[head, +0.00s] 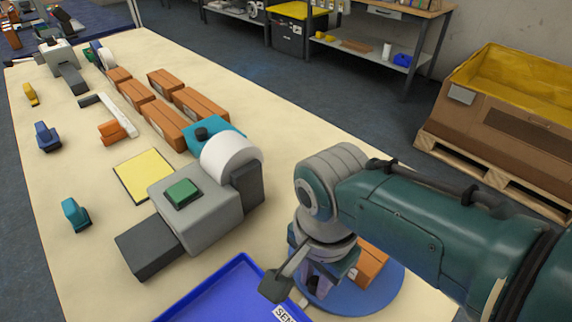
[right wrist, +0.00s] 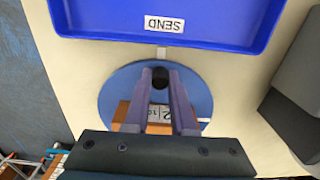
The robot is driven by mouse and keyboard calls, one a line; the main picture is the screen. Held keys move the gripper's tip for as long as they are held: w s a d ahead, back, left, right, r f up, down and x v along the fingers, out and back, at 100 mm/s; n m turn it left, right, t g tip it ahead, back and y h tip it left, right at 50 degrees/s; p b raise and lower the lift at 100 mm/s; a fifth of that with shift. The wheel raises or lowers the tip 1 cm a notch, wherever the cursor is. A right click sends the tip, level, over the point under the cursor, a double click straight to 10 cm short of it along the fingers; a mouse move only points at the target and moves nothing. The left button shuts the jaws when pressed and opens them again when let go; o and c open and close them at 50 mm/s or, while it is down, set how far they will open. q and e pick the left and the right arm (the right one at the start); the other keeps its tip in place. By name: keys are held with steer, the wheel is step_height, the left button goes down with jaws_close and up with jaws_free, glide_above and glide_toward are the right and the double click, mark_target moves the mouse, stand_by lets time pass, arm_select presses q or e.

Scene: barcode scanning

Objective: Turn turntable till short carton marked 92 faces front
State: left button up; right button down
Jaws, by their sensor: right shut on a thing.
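The blue round turntable (head: 388,297) stands at the near right of the table, partly hidden by my right arm. It also shows in the right wrist view (right wrist: 113,93). An orange-brown carton (head: 371,264) sits on it, and it shows under my fingers in the wrist view (right wrist: 121,112). Its white label shows a "2" and part of other digits; the rest is hidden. My right gripper (right wrist: 161,80) points down over the turntable, its fingers shut on a dark knob (right wrist: 160,74) near the disc's tray-side edge. My left gripper is not in view.
A blue tray marked SEND (head: 222,291) lies beside the turntable. A grey machine with a green button (head: 182,193) and white roll stands behind it. Orange cartons (head: 163,119), a yellow pad (head: 145,174) and small tools lie farther back.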

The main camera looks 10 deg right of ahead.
steer(key=c, duration=0.7)
jaws_free()
steer(key=shift+c, duration=0.2)
step_height(320, 180, up, 9)
steer(key=p, duration=0.4)
steer(key=shift+p, duration=0.35)
steer(key=shift+r, duration=0.45)
steer(key=shift+d, duration=0.1)
